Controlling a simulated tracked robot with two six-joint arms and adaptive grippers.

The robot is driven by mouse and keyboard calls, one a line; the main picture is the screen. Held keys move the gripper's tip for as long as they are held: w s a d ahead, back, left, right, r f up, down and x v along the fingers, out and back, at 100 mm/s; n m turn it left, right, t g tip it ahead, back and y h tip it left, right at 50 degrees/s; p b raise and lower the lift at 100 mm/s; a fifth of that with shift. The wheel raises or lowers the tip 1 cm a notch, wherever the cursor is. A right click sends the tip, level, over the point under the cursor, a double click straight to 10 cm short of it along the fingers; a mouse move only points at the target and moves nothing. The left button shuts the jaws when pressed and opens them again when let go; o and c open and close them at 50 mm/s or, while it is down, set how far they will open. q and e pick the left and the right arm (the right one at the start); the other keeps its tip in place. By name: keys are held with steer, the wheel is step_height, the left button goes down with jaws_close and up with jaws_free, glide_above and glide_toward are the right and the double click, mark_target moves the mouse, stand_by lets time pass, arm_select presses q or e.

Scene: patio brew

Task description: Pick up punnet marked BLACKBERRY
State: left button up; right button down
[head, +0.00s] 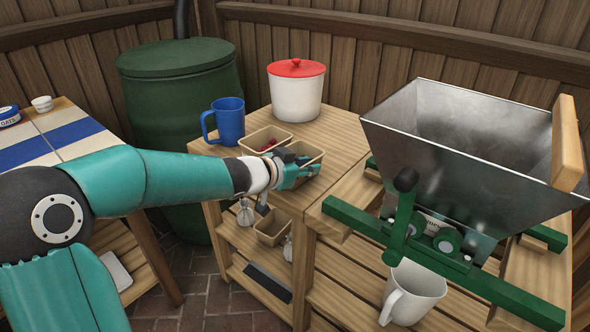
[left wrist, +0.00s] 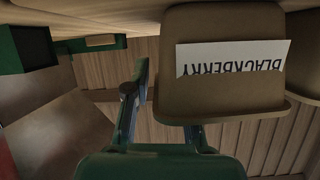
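The punnet marked BLACKBERRY (head: 309,153) is a tan open box on the wooden cabinet top, near its front right edge. In the left wrist view its printed label (left wrist: 232,58) appears upside down. My left gripper (head: 296,172) is at this punnet in the head view. In the left wrist view the gripper (left wrist: 165,100) has its fingers apart, one beside the punnet's side and the other passing behind its rim. The second fingertip is hidden, and I cannot tell whether either finger touches. The punnet's contents are not clear. My right gripper is out of view.
A punnet with red berries (head: 265,138) stands close behind. A blue mug (head: 229,121) and a white pot with red lid (head: 296,92) stand nearby. A metal hopper with green crank (head: 465,145) is to the right; a white jug (head: 412,292) is below it. Another punnet (head: 272,228) is lower.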

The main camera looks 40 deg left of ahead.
arm_select(q)
jaws_close()
steer(key=shift+r, duration=0.15)
